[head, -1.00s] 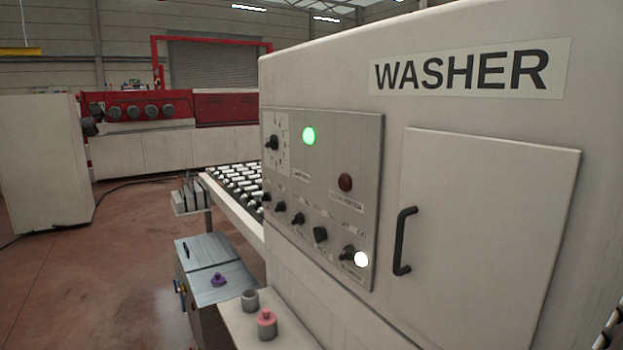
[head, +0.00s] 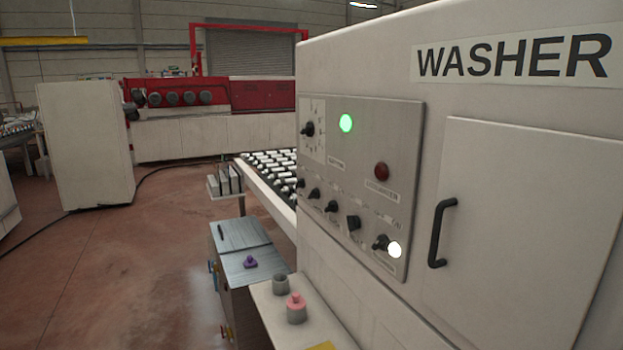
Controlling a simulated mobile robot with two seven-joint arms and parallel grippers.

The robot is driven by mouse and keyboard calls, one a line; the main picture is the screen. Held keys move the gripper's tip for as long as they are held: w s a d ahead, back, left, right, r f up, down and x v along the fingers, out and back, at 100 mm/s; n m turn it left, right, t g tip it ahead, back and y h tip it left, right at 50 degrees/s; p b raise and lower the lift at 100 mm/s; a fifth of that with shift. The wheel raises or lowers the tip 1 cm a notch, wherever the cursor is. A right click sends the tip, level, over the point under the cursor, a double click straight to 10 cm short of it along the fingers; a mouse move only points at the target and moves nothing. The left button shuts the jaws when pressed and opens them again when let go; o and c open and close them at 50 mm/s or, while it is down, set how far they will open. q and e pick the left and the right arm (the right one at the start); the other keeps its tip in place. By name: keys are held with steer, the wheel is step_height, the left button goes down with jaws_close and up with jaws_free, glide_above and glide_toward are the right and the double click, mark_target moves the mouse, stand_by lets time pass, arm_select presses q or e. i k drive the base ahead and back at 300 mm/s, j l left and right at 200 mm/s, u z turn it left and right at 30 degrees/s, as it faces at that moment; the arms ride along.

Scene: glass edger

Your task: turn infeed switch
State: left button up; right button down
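The washer's grey control panel (head: 361,180) is on the white washer (head: 440,110) to the right. It carries a large dial knob (head: 308,129) at upper left, a lit green lamp (head: 346,123), a dark red button or lamp (head: 382,171) and a lower row of several black knobs, such as this one (head: 331,206). The last black knob (head: 380,243) is beside a lit white lamp (head: 394,250). The labels are too small to read, so I cannot tell which one is the infeed switch. Neither gripper is in view.
A grey cabinet (head: 243,236) with a purple knob-like object (head: 250,262) stands in front, near a white ledge holding a pink-topped item (head: 296,308) and a grey cup (head: 280,285). Open red floor (head: 110,270) lies to the left.

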mark_target(300, 183)
steer(key=i+j, duration=0.2)
steer(key=j, duration=0.2)
steer(key=i+j, duration=0.25)
steer(key=j, duration=0.2)
steer(key=i+j, duration=0.2)
steer(key=j, duration=0.2)
steer(key=i+j, duration=0.25)
steer(key=j, duration=0.15)
steer(key=i+j, duration=0.2)
steer(key=j, duration=0.2)
steer(key=i+j, duration=0.25)
steer(key=j, duration=0.2)
steer(key=i+j+z, duration=0.15)
steer(key=j, duration=0.15)
steer(key=z, duration=1.45)
